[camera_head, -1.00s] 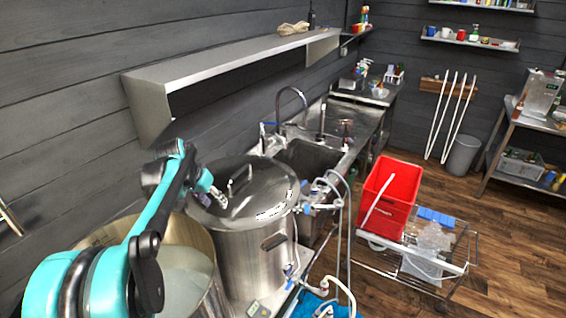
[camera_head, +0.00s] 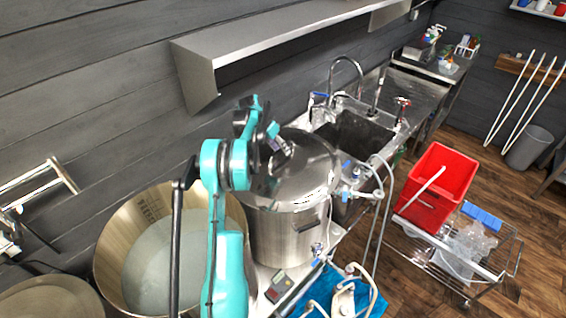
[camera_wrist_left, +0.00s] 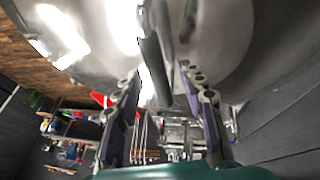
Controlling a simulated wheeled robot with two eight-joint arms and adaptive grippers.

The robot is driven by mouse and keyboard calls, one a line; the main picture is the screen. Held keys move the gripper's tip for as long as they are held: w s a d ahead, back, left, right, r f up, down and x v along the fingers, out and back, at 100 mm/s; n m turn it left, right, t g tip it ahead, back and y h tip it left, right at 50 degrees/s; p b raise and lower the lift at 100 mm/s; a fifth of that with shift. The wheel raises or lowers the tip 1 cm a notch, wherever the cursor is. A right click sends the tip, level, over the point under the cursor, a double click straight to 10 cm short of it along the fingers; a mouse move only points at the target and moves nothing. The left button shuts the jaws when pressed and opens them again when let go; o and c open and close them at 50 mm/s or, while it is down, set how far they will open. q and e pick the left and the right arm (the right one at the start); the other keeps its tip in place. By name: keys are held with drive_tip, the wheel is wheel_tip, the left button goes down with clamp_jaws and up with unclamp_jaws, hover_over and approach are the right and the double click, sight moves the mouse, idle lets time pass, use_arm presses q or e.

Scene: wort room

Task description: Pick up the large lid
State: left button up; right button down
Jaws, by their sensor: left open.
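The large lid (camera_head: 312,172) is a shiny round metal cover lying on the tall steel pot (camera_head: 283,238), in the middle of the head view. It also fills the top of the left wrist view (camera_wrist_left: 238,40). My left gripper (camera_head: 287,149) is at the lid's far left part, close over it, and hides the lid's handle in the head view. In the left wrist view my left gripper (camera_wrist_left: 160,72) has its two fingers apart. The dark lid handle (camera_wrist_left: 151,58) shows between them, with no grip visible. My right gripper is not in view.
An open kettle (camera_head: 112,245) with pale liquid stands left of the pot. A metal shelf (camera_head: 270,38) hangs on the wall above. A sink (camera_head: 355,135), taps and hoses lie to the right. A red crate (camera_head: 440,185) stands on a wire cart.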

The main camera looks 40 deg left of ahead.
use_arm(q)
drive_tip(key=shift+x, duration=0.9)
clamp_jaws()
drive_tip(key=shift+r, duration=0.1)
